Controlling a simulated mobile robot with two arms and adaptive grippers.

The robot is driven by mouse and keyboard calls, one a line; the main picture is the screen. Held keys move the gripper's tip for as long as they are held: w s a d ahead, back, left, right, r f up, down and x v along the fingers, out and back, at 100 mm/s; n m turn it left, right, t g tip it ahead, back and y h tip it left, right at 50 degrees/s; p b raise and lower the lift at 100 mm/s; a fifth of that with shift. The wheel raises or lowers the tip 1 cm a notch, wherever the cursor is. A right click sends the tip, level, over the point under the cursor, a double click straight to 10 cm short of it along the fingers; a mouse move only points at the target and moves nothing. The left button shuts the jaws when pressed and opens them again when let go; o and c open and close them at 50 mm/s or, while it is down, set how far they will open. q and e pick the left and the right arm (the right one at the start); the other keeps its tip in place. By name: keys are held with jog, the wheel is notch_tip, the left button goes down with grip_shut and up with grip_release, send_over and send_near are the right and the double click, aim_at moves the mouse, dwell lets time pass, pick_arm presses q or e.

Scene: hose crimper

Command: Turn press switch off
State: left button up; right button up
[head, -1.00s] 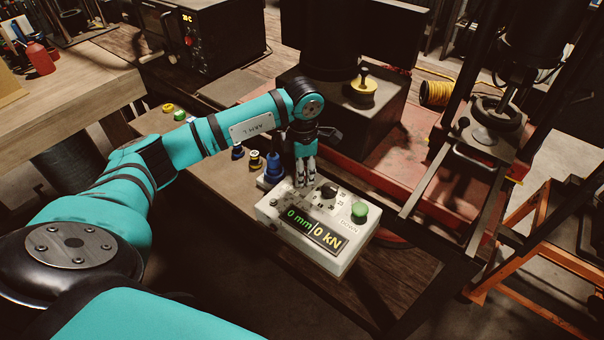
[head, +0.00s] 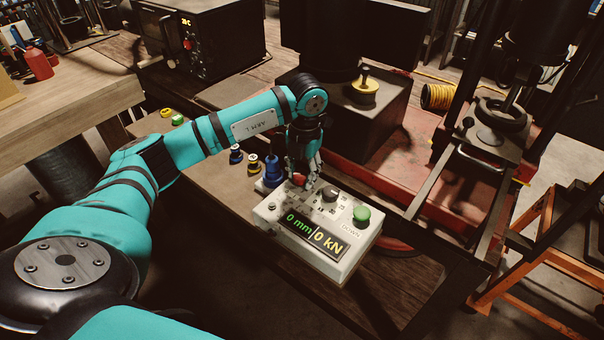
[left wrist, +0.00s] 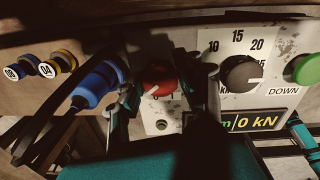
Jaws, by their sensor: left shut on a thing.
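The press control box (head: 330,262) is white, with a lit display (head: 314,237) that reads 0 mm and 0 kN. The red switch knob (head: 299,178) is at the box's back left and also shows in the left wrist view (left wrist: 158,77), its white pointer slanted down-left. My left gripper (head: 306,184) is at the knob, pointing down. In the left wrist view one finger is on each side of the knob, and the gripper (left wrist: 166,92) is shut on it. Labels below the knob are mostly hidden. My right gripper is out of view.
A dark dial (head: 329,195) and a green DOWN button (head: 361,214) sit right of the red knob. A blue connector (head: 273,172) stands close at the box's left, with small ringed dies (head: 253,163) beyond it. The dark press body is behind.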

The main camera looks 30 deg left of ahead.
aim_at(304, 174)
pick_arm(q)
jog(key=shift+w+r+n, duration=0.1)
jog(key=shift+n, duration=0.5)
jog(key=o, duration=1.1)
jog(key=shift+o, duration=0.2)
jog(key=shift+r, duration=0.1)
notch_tip(304, 174, up, 12)
jog(key=shift+d, duration=0.25)
jog(key=shift+f, duration=0.2)
